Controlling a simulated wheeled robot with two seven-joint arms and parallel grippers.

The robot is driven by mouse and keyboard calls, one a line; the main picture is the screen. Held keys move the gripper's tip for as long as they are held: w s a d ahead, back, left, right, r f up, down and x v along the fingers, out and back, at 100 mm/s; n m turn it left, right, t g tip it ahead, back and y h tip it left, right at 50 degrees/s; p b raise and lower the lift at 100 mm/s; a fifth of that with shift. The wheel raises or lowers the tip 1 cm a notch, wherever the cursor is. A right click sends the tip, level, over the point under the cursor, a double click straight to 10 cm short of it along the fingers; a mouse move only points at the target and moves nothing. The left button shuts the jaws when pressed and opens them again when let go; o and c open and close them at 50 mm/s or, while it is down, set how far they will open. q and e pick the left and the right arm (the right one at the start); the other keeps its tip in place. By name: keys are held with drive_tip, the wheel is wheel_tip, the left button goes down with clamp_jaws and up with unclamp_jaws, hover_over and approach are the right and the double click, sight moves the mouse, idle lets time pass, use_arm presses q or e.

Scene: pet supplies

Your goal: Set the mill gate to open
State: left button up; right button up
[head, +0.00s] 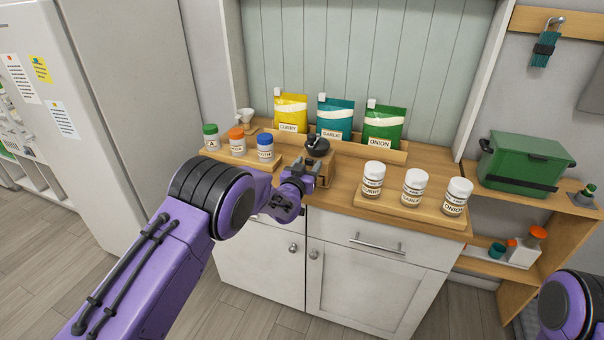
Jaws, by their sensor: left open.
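The mill (323,172) is a small wooden box with a dark dome and crank on top. It stands on the wooden counter, behind my left gripper. My left gripper (301,182) is open and empty in front of the mill, overlapping its left front side in the head view. I cannot tell whether it touches the mill. The mill's gate cannot be made out, as the gripper covers part of the front. Of my right arm only a purple and black link shows at the lower right; its gripper is out of the picture.
Three lidded jars (237,142) stand left of the mill, with a white funnel (245,118) behind. Yellow, teal and green pouches (383,128) stand at the back. Three white-capped jars (413,187) stand on a board to the right. A green box (525,162) sits further right.

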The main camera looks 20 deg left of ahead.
use_arm(q)
drive_tip(key=s+b, duration=0.2)
drive_tip(key=s, duration=0.7)
drive_tip(key=shift+s+a, duration=0.35)
drive_tip(key=shift+a, duration=0.1)
